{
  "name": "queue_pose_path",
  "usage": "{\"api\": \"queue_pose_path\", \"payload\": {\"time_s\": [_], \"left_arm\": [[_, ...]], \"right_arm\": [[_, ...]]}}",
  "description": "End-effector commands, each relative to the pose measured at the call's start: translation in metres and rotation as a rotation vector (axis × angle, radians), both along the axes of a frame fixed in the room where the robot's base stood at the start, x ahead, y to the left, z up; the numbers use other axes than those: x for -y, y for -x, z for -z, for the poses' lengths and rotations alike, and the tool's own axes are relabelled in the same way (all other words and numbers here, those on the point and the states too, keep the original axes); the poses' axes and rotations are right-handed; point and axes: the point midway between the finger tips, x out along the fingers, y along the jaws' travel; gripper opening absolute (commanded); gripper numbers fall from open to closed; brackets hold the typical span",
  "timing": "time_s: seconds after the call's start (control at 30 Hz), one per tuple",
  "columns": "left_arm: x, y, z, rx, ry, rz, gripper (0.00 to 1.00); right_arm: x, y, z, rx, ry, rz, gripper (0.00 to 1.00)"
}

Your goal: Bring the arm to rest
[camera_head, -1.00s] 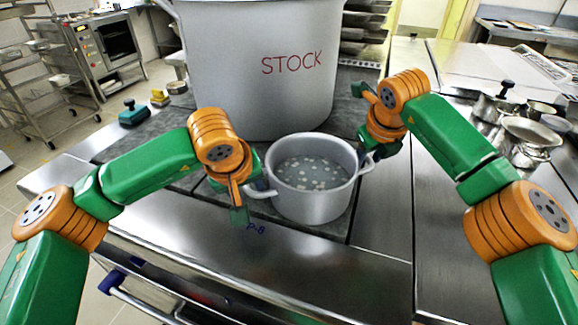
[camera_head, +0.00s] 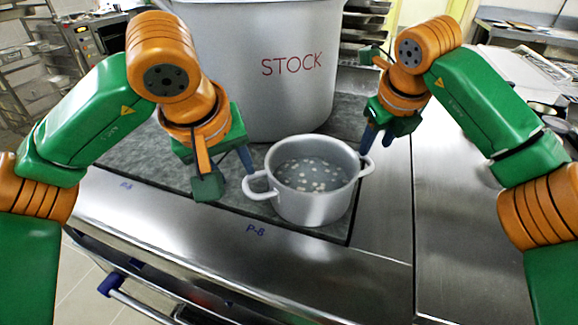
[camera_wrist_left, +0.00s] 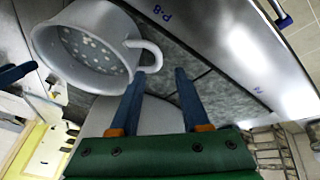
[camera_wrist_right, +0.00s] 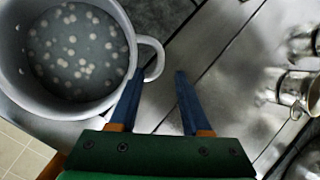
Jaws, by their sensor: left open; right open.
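My left gripper (camera_head: 246,160) is open just left of the small grey pot (camera_head: 312,205), near its left handle. In the left wrist view its blue fingers (camera_wrist_left: 158,82) are apart, with nothing between them, and the pot's handle (camera_wrist_left: 148,55) lies beyond them. My right gripper (camera_head: 376,140) is open at the pot's right side, close to the right handle (camera_head: 367,166). In the right wrist view its fingers (camera_wrist_right: 158,82) are spread and the handle (camera_wrist_right: 152,60) is by the left fingertip, not gripped. The pot stands upright, holding liquid with pale round pieces.
A large stockpot (camera_head: 240,70) marked STOCK stands behind the small pot. The dark stove surface (camera_head: 160,165) lies under both. A steel counter (camera_head: 450,250) extends right, with metal vessels (camera_wrist_right: 290,88) further right. The front steel edge is clear.

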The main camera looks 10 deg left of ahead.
Motion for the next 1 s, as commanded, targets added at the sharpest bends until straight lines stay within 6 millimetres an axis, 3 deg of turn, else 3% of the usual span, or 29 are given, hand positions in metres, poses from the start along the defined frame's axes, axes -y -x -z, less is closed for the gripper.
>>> {"api": "queue_pose_path", "payload": {"time_s": [0.1,0.2,0.67,0.77,0.9,1.0], "left_arm": [[0.000,0.000,0.000,0.000,0.000,0.000,0.46],[0.000,0.000,0.000,0.000,0.000,0.000,0.46],[0.000,0.000,-0.001,0.000,0.000,0.000,0.46],[0.000,0.000,-0.026,0.000,0.001,0.000,0.46],[0.000,0.000,-0.096,0.000,0.001,0.000,0.46],[0.000,0.000,-0.126,0.000,0.000,0.000,0.46]], "right_arm": [[-0.001,0.011,-0.024,0.003,0.000,0.000,0.48],[-0.001,0.016,-0.034,0.002,0.000,0.001,0.48],[-0.001,0.018,-0.039,-0.001,0.000,0.001,0.48],[-0.001,0.018,-0.064,0.000,0.000,0.001,0.48],[-0.001,0.018,-0.134,0.000,0.000,0.001,0.48],[-0.001,0.018,-0.164,0.000,0.000,0.001,0.48]]}}
